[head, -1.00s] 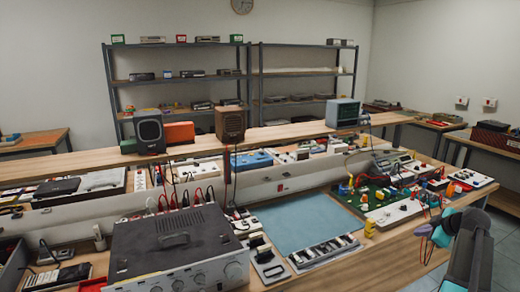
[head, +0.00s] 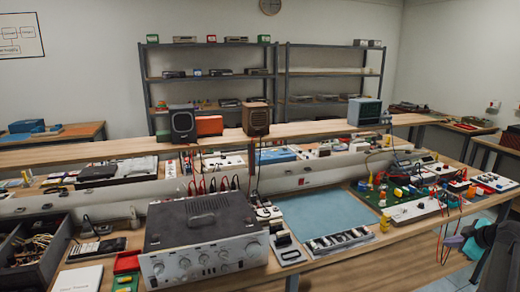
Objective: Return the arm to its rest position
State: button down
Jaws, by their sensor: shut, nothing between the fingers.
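My gripper (head: 455,241) shows at the lower right of the head view, beyond the right front edge of the workbench. It is shut and empty, a small purple and teal end in front of the bench's lower front. My arm (head: 495,255) is dark grey with teal parts and is cut off by the right edge of the picture. Most of it is outside the view.
The long wooden workbench (head: 400,234) carries a hi-fi amplifier (head: 203,235), a blue mat (head: 325,208) and a green circuit board (head: 372,192). Red and black leads (head: 446,215) hang near my gripper. Shelves (head: 215,76) stand behind; grey floor (head: 450,284) shows at lower right.

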jog(key=w+a+f+n+g+y, duration=0.1)
jog(key=w+a+f+y, duration=0.1)
jog(key=w+a+f, duration=0.6)
jog(key=w+a+f+n+g+y, duration=0.1)
jog(key=a+f, duration=0.6)
jog(key=a, duration=0.5)
jog(key=s+a+f+n+g+y, duration=0.1)
jog(key=s+a+f+g, duration=0.15)
jog(key=a+f, duration=0.75)
jog(key=s+a+f+n+g+y, duration=0.1)
jog(key=s+a+f+g, duration=0.15)
jog(key=a+f, duration=0.7)
jog(key=s+a+f+m+g, duration=0.1)
jog(key=s+a+f+g, duration=0.1)
jog(key=s+a+f, duration=0.6)
jog(key=s+a+f+g, duration=0.2)
jog(key=s+a+f, duration=0.2)
jog(key=s+a, duration=0.65)
jog(key=s+d+f+m+g+h, duration=0.1)
jog(key=s+m, duration=0.4)
jog(key=s, duration=0.5)
jog(key=s+d+f+m+g+h, duration=0.2)
jog(key=s+m, duration=0.4)
jog(key=s, duration=0.3)
jog(key=shift+s+g+h, duration=0.4)
jog(key=shift+h, duration=0.3)
